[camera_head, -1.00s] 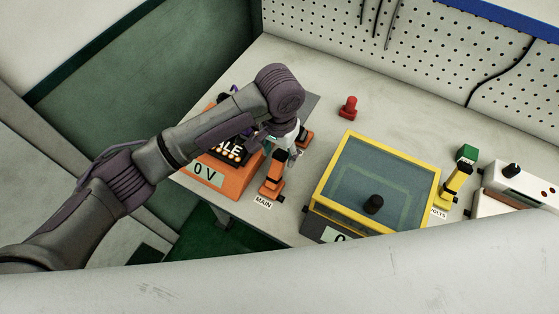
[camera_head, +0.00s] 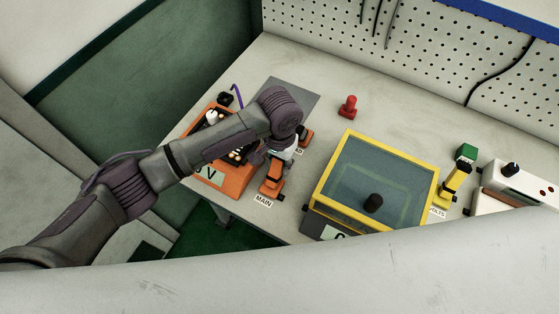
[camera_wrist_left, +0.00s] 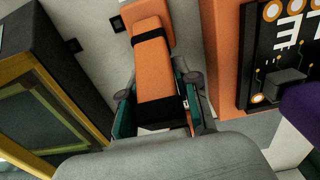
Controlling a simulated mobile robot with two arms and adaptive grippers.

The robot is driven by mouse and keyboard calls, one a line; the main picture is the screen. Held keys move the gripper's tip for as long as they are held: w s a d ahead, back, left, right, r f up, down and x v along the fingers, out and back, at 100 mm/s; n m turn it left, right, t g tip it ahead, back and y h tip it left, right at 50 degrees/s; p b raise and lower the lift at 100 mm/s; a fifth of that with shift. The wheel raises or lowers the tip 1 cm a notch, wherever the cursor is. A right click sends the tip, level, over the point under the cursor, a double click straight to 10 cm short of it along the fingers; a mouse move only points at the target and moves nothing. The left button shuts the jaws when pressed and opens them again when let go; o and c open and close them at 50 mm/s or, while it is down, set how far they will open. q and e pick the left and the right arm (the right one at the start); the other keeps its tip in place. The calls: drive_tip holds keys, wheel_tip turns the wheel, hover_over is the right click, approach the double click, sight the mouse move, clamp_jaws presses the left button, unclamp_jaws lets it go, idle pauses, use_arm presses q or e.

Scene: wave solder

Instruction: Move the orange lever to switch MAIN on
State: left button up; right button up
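The orange lever (camera_head: 273,176) with black bands stands behind the MAIN label (camera_head: 263,201), near the table's front edge. In the left wrist view the lever (camera_wrist_left: 156,65) runs up the middle and its black-banded end lies between my left gripper's fingers. My left gripper (camera_wrist_left: 160,108) has one teal-padded finger on each side of the lever, spread about the lever's width; contact is hard to make out. In the head view my left gripper (camera_head: 284,155) is at the lever, partly hidden by its own wrist. My right gripper is not in view.
An orange meter box (camera_head: 233,185) is left of the lever. A yellow-framed clear-lidded case (camera_head: 323,186) stands to its right, close by. A second orange switch (camera_head: 306,136) lies behind. A red button (camera_head: 348,106) and a yellow lever (camera_head: 454,182) stand farther off.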

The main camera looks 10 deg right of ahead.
sight(274, 171)
use_arm(q)
clamp_jaws()
drive_tip(key=shift+s+a+r+t+p, duration=0.15)
drive_tip(key=shift+r+t+p, duration=0.2)
drive_tip(key=shift+p, duration=0.55)
drive_tip(key=p, duration=0.1)
drive_tip(key=s+t+h+p, duration=0.1)
drive_tip(key=p, duration=0.1)
drive_tip(key=shift+a+r+t+h, duration=0.25)
drive_tip(key=shift+a+r+h, duration=0.05)
drive_tip(key=shift+a+r, duration=0.05)
drive_tip(key=shift+s+a+t+h+p, duration=0.35)
drive_tip(key=shift+t+h+p, duration=0.25)
drive_tip(key=shift+t, duration=0.2)
drive_tip(key=shift+s+a+t+h, duration=0.3)
drive_tip(key=shift+s+t+h, duration=0.2)
drive_tip(key=shift+t+h, duration=0.3)
drive_tip(key=shift+r, duration=0.1)
